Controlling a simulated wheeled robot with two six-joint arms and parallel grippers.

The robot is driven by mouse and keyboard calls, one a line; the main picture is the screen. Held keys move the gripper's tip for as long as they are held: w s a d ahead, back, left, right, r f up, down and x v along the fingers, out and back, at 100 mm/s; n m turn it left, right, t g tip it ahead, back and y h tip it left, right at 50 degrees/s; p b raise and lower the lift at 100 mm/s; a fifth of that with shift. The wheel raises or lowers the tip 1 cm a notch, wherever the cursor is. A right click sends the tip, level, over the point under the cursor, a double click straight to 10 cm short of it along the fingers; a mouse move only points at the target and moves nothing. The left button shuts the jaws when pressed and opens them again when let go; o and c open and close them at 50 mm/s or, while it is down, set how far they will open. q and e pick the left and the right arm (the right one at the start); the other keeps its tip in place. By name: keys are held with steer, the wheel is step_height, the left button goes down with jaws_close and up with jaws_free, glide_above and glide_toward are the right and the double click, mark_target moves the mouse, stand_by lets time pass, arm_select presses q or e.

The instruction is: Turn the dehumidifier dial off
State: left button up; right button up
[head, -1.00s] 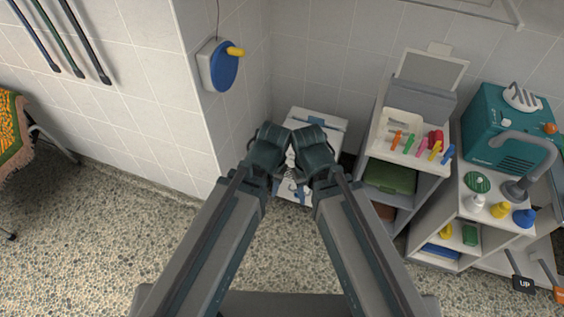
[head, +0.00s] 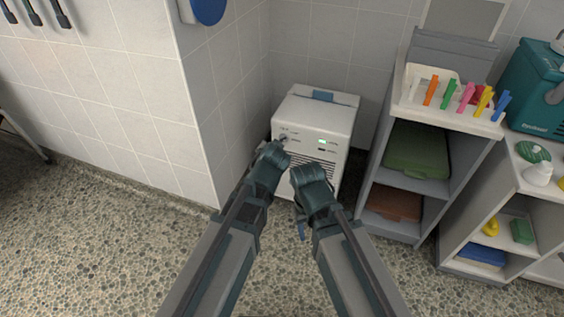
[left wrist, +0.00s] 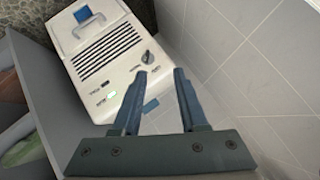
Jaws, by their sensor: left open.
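The white dehumidifier (head: 325,118) stands on the floor in the wall corner, with a green light lit on its front panel. Its dial (head: 283,137) is at the panel's upper left in the head view, close to my left gripper (head: 279,146). In the left wrist view the dial (left wrist: 148,59) is a small grey knob, just beyond the tips of my open, empty left gripper (left wrist: 160,72); a gap seems to remain. My right gripper (head: 300,174) is in front of the grille; its fingers are hidden by its own arm.
A grey shelf unit (head: 413,178) with a tray of coloured pegs (head: 450,98) stands close to the right of the dehumidifier. A tiled wall corner (head: 215,130) is close on the left. The speckled floor (head: 110,225) in front is clear.

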arm_select(q)
steer(key=w+d+f+m+t+h+b, duration=0.1)
steer(key=w+d+f+m+t+b, duration=0.1)
steer(key=w+f+b, duration=0.4)
step_height(320, 180, down, 5)
steer(key=m+t+b, duration=0.1)
steer(key=t+b, duration=0.1)
steer(key=b, duration=0.8)
steer(key=shift+w+d+f+t+h, duration=0.15)
steer(key=shift+w+d+t+h, duration=0.15)
steer(key=shift+d+h, duration=0.1)
